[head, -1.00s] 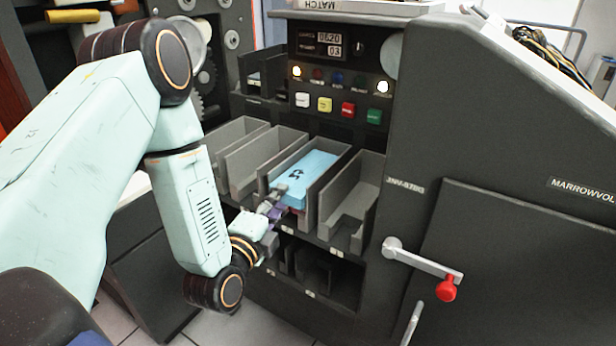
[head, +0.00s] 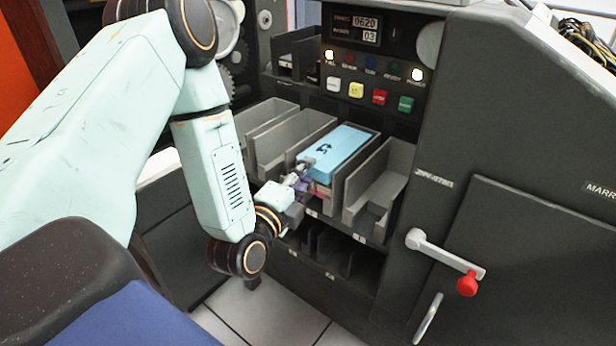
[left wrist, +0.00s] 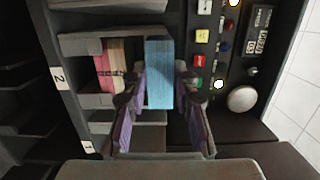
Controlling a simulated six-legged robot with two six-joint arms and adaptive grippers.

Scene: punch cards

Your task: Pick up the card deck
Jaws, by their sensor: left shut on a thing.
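The card deck (head: 340,146) is a light blue block with a dark mark on top, in a grey slot of the dark machine. My left gripper (head: 300,172) reaches its near end from the front left. In the left wrist view the blue deck (left wrist: 159,75) sits between the two purple-and-grey fingers of my left gripper (left wrist: 158,92), which are shut on it. Pink and cream cards (left wrist: 112,66) show beside it there, under the blue deck in the head view. My right gripper is not in view.
Empty grey slots stand on both sides, one to the right (head: 380,190). Slot walls run close along the deck. Coloured buttons (head: 379,97) are on the panel above. A crank with a red knob (head: 467,284) sticks out at the right. A dark lower shelf is below.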

